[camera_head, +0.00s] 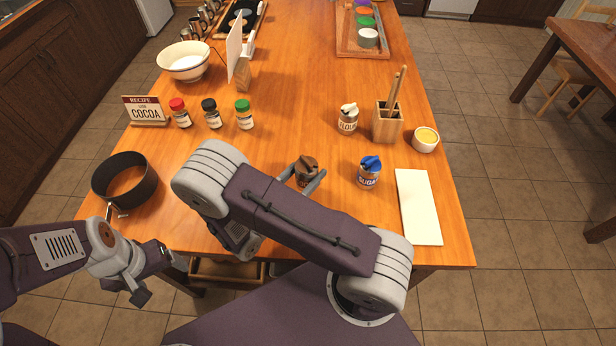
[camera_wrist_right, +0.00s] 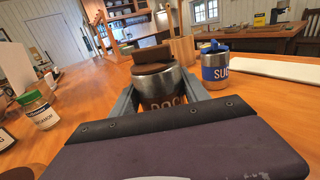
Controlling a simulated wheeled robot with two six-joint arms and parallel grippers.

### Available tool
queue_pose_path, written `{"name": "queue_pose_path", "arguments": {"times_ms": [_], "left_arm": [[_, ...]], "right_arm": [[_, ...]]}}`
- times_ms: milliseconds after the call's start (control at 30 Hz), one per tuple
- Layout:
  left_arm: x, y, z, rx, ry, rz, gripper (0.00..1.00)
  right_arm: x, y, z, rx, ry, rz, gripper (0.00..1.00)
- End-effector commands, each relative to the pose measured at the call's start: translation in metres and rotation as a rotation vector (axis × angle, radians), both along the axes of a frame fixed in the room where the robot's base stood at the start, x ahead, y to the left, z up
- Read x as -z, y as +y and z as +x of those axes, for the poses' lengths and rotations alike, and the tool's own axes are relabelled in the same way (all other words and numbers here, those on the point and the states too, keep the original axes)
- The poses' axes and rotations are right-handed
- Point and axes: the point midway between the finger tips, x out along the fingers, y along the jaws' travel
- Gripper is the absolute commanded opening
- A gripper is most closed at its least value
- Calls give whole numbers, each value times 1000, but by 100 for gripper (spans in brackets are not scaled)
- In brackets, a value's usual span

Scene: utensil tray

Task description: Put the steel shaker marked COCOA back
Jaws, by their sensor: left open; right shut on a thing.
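The steel COCOA shaker with a brown lid (camera_head: 307,166) is near the middle of the table in the head view. In the right wrist view the shaker (camera_wrist_right: 160,82) is between the fingers, upright, its lettering partly hidden. My right gripper (camera_head: 304,178) is shut on it; I cannot tell whether it touches the table. The SUGAR shaker with a blue lid (camera_head: 369,173) stands to its right, and also shows in the wrist view (camera_wrist_right: 215,68). The FLOUR shaker (camera_head: 348,119) stands further back. My left gripper (camera_head: 156,279) is open and empty off the table's front left edge.
A recipe sign (camera_head: 146,110) reads COCOA. Red (camera_head: 181,113), black (camera_head: 212,114) and green (camera_head: 244,115) capped jars stand beside it. A utensil block (camera_head: 387,122), yellow-filled bowl (camera_head: 425,140) and white board (camera_head: 418,207) are at right.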

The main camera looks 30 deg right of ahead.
Motion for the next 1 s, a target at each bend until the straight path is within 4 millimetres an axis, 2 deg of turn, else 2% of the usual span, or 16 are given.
{"name": "queue_pose_path", "arguments": {"times_ms": [33, 133, 533, 567, 633, 900, 1000], "left_arm": [[1, 0, 0, 0, 0, 0, 79], [1, 0, 0, 0, 0, 0, 79], [4, 0, 0, 0, 0, 0, 79], [4, 0, 0, 0, 0, 0, 79], [3, 0, 0, 0, 0, 0, 79], [3, 0, 0, 0, 0, 0, 79], [-2, 0, 0, 0, 0, 0, 79]], "right_arm": [[11, 0, -1, 0, 4, -3, 5], [26, 0, -1, 0, 2, -2, 5], [34, 0, -1, 0, 0, 0, 5], [34, 0, -1, 0, 0, 0, 56], [33, 0, -1, 0, 0, 0, 75], [33, 0, -1, 0, 0, 0, 75], [27, 0, -1, 0, 0, 0, 75]]}}
